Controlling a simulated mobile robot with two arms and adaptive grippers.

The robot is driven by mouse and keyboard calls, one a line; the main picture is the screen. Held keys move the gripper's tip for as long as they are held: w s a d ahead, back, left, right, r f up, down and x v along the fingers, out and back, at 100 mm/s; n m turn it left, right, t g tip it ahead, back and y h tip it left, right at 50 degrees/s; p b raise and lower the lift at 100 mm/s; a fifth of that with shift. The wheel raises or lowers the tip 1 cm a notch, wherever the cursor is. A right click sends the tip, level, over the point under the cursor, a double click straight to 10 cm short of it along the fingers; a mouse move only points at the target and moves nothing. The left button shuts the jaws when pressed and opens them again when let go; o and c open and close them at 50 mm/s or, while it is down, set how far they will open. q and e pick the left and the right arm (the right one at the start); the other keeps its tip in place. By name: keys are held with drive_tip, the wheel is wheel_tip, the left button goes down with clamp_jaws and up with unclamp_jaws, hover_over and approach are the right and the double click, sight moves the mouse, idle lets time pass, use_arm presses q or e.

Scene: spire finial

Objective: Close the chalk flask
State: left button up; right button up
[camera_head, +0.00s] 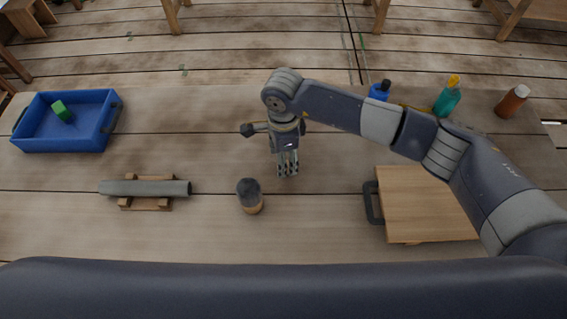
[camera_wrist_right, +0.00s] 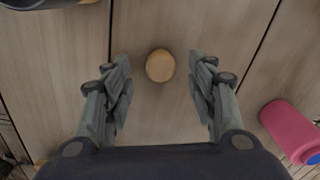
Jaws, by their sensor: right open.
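A small upright vessel, dark grey above and tan below, looks like the chalk flask (camera_head: 250,196) and stands on the table left of and nearer than my right gripper (camera_head: 287,170). Whether its top is open is not clear. A dark rounded edge at the top left of the wrist view is probably the same vessel (camera_wrist_right: 45,3). A round tan piece, perhaps its lid (camera_wrist_right: 160,66), lies on the table between the spread fingers of my right gripper (camera_wrist_right: 160,90), apart from both; the gripper hides it in the head view. My right gripper points down, open and empty. My left gripper is out of view.
A grey pipe (camera_head: 146,188) rests on a wooden cradle at left. A blue tray (camera_head: 60,143) holds a green block (camera_head: 61,110). A wooden board (camera_head: 425,210) lies at right. Several bottles (camera_head: 512,101) stand at the back right. A pink cylinder (camera_wrist_right: 290,125) is beside the gripper.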

drive_tip(key=shift+f, duration=1.4)
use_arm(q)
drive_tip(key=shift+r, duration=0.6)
use_arm(e)
drive_tip(key=c, duration=0.8)
drive_tip(key=shift+c, duration=0.2)
drive_tip(key=shift+w+r, duration=0.1)
drive_tip(key=shift+r, duration=0.05)
drive_tip(key=shift+r, duration=0.35)
use_arm(q)
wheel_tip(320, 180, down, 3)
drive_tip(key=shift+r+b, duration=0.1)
drive_tip(key=shift+b, duration=1.1)
use_arm(e)
wheel_tip(320, 180, up, 9)
drive_tip(key=shift+r, duration=0.1)
